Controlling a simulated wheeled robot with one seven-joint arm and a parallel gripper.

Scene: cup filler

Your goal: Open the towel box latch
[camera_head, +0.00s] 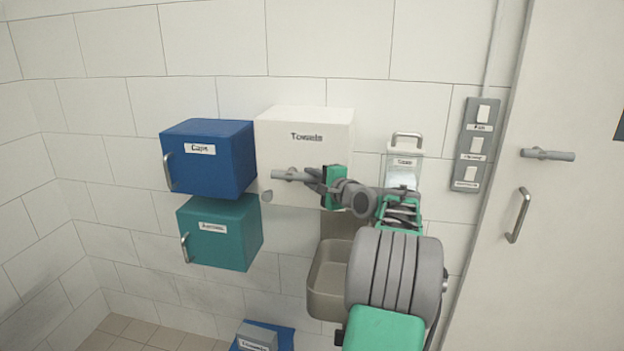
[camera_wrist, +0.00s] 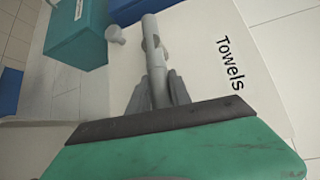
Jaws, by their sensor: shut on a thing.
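The white towel box (camera_head: 305,122), labelled "Towels", hangs on the tiled wall and also fills much of the wrist view (camera_wrist: 200,50). Its latch is a grey lever (camera_head: 287,175) on the front, sticking out to the left of my gripper; in the wrist view the lever (camera_wrist: 151,40) runs up from between the fingers. A small round grey knob (camera_head: 267,196) sits lower left on the front, and it also shows in the wrist view (camera_wrist: 115,35). My gripper (camera_head: 314,175) is in front of the box, its fingers (camera_wrist: 157,90) shut around the lever. The box front looks closed.
A blue box (camera_head: 215,165) and a teal box (camera_head: 218,240) with metal handles hang to the left. A soap dispenser (camera_head: 405,170), a basin (camera_head: 326,290) and a switch panel (camera_head: 478,145) are near my arm. A door (camera_head: 560,90) with handles stands at the right.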

